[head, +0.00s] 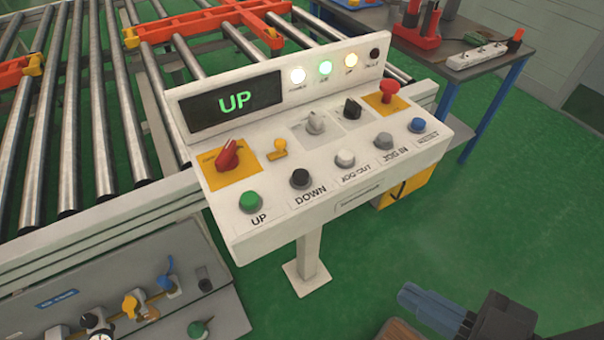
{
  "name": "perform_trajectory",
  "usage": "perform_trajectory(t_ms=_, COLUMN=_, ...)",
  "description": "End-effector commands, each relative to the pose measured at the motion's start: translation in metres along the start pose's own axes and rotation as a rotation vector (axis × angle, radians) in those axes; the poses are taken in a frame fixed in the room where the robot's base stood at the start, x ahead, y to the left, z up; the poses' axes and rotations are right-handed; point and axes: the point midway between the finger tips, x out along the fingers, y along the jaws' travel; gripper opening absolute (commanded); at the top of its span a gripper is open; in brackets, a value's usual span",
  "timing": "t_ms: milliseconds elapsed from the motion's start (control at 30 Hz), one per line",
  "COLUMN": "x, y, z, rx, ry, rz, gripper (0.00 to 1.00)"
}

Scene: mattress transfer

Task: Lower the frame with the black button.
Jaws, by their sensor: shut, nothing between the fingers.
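The black button (300,179) is on the front row of the white control panel (402,187), above the label DOWN. It stands between the green UP button (250,201) and the white JOG OUT button (345,159). The panel's display (235,103) reads UP in green. The frame is partly seen as orange bars (205,23) over the rollers behind the panel. My gripper (415,320) is at the bottom right, low and apart from the panel. It is shut and empty, and partly cut off by the picture's edge.
Also on the panel are a red rotary switch (228,156), a red emergency knob (388,91), a grey button (383,141) and a blue button (417,126). Steel rollers (72,120) lie behind. A table (466,45) with tools stands at back right. Green floor (520,200) is clear at right.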

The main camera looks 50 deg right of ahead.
Motion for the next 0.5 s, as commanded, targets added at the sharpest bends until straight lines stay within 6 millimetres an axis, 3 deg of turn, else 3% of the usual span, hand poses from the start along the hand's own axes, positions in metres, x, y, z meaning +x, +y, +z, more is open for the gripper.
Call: perform_trajectory(t_ms=500, x=0.0043, y=-0.001, z=0.0, rx=0.013, ry=0.004, rz=0.006, gripper=0.0)
